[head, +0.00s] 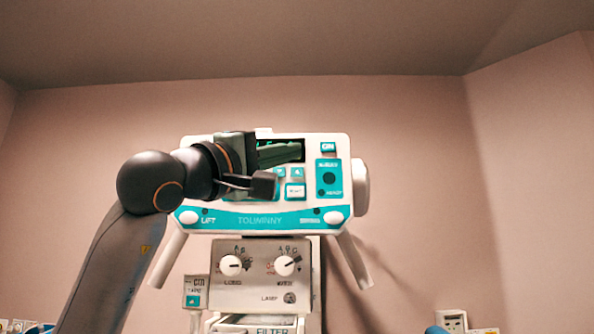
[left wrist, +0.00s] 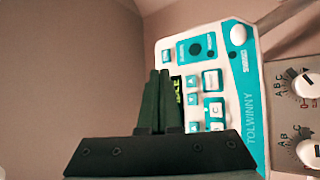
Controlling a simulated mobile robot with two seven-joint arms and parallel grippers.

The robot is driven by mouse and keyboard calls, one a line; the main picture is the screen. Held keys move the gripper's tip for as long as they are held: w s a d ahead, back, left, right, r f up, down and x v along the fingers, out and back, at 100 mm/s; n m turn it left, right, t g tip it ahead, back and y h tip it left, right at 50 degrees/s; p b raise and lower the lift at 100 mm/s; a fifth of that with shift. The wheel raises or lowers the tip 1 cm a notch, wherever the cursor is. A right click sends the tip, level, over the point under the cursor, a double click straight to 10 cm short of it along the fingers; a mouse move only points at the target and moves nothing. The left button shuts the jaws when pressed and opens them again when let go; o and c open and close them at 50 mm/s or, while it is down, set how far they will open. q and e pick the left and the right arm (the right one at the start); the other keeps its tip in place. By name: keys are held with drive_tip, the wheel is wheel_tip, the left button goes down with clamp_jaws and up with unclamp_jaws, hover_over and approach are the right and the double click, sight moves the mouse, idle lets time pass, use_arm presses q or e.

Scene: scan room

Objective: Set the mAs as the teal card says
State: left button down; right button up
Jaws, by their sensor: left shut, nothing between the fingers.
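The white and teal control panel (head: 335,180) marked TOLWINNY stands ahead, with a dark display (head: 296,142) at its top. My left gripper (head: 297,153) is in front of the display, shut and empty, its fingers pointing right and hiding much of the display. In the left wrist view the shut fingers (left wrist: 160,75) lie across the panel (left wrist: 247,75). Green digits (left wrist: 177,88) show partly beside them. Teal arrow buttons (left wrist: 191,99) sit below the display. I cannot tell whether the fingers touch the panel. No card that I can read as the teal card shows. My right gripper is out of view.
Below the panel is a grey box with two white rotary knobs (head: 231,265) and (head: 287,266). White handles slope down on both sides. Space right of the panel is clear.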

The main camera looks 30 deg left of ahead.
sight(297, 172)
use_arm(q)
drive_tip(key=shift+w+a+p, duration=0.35)
drive_tip(key=shift+w+a, duration=0.25)
drive_tip(key=shift+w, duration=0.4)
drive_tip(key=shift+w+a+p, duration=0.35)
drive_tip(key=shift+w+a, duration=0.25)
drive_tip(key=shift+w, duration=0.35)
drive_tip(key=shift+w+a+p, duration=0.35)
drive_tip(key=shift+w+a, duration=0.25)
drive_tip(key=shift+w, duration=0.4)
drive_tip(key=shift+w+a+p, duration=0.25)
drive_tip(key=shift+w+p, duration=0.05)
drive_tip(key=shift+w, duration=0.05)
drive_tip(key=shift+w+a+p, duration=0.2)
drive_tip(key=shift+w+p, duration=0.1)
idle(0.4)
idle(0.3)
drive_tip(key=shift+s+d+b, duration=0.3)
drive_tip(key=shift+s+d, duration=0.15)
drive_tip(key=shift+s, duration=0.25)
